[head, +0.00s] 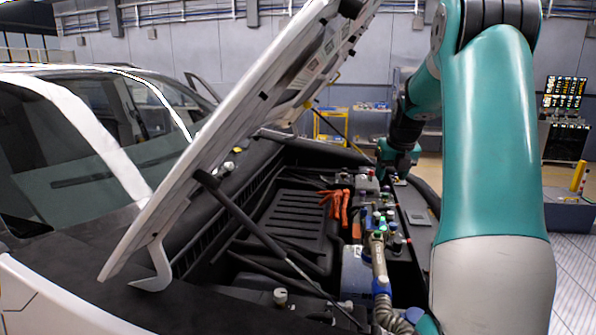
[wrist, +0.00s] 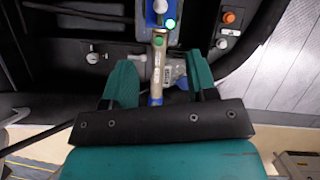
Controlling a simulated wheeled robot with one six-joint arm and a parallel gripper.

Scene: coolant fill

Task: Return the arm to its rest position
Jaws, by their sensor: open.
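My gripper (wrist: 161,72) is open in the wrist view, with its two teal fingers well apart. A narrow pipe-like part (wrist: 158,72) with a label and a green dot shows between the fingers. Nothing is visibly gripped, and I cannot tell how far below the fingers that part lies. In the head view my teal and grey arm fills the right side and bends toward the far right side of the engine bay (head: 300,210). Its far end is small there, and the fingers cannot be made out.
The raised white hood (head: 235,120) leans over the bay, held by a dark strut (head: 245,225). Orange hoses (head: 338,203) and several coloured caps crowd the bay. A yellow cart (head: 328,127) stands behind. Grey floor (head: 572,280) lies open at the right.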

